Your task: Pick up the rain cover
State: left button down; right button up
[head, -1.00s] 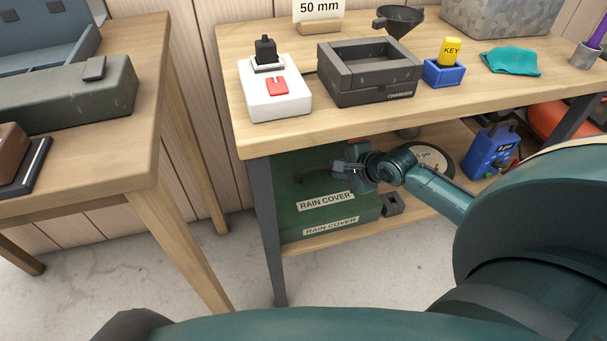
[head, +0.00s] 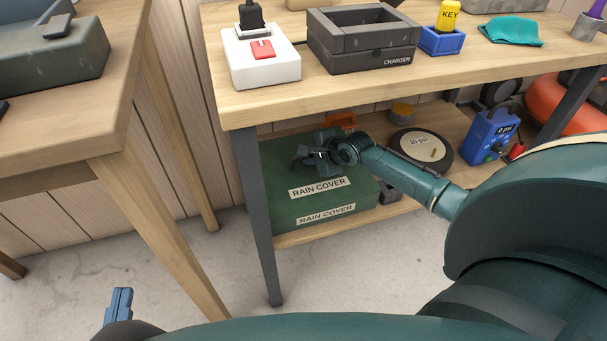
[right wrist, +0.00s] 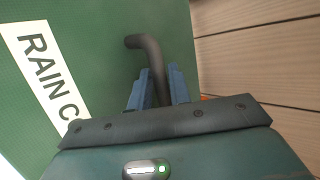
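The rain cover is a green case (head: 285,205) with white "RAIN COVER" labels, lying on the lower shelf of the workbench. Its dark handle (right wrist: 148,50) stands up from the top. My right gripper (head: 312,158) is over the case at the handle. In the right wrist view its blue fingers (right wrist: 159,85) lie on both sides of the handle; whether they press on it I cannot tell. My left gripper (head: 121,300) is at the lower left, away from the case, with nothing visible in it. Its fingers overlap in the view.
The bench top (head: 270,100) overhangs the shelf (head: 410,203), and a grey leg (head: 255,215) stands at the case's left. A small dark block (head: 390,193), a round disc (head: 421,147) and a blue pump (head: 490,137) are to its right. Another table (head: 130,120) stands at left.

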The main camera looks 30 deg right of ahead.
grip_shut()
jog(key=shift+r, duration=0.2)
dwell(0.5)
